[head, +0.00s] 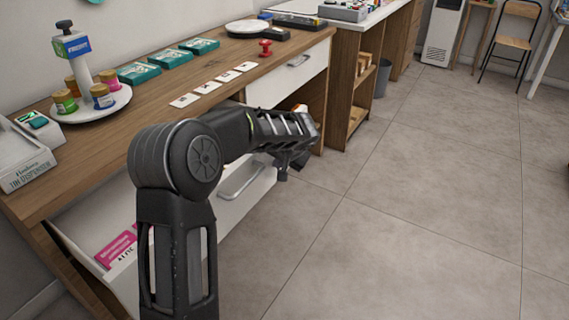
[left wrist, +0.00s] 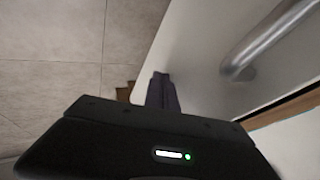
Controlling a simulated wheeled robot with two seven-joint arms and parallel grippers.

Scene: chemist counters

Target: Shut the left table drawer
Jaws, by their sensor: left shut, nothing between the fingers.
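The left table drawer (head: 92,212) stands open below the wooden counter in the head view. Its white front carries a silver handle (head: 241,181), which is partly hidden by my arm. A pink and white packet (head: 117,249) lies inside the drawer. My left gripper (head: 282,173) is at the far end of the drawer front, with its fingers shut and empty. In the left wrist view the dark fingers (left wrist: 162,92) are close beside the white drawer front (left wrist: 205,55), with the handle (left wrist: 262,42) to their right. I cannot tell whether they touch it. My right gripper is not in view.
The counter top (head: 142,107) holds a white round tray (head: 90,108) with small jars, teal boxes (head: 139,73), white cards and a red stamp (head: 265,48). A second white drawer (head: 287,76) is shut at the right. The tiled floor (head: 400,200) is clear.

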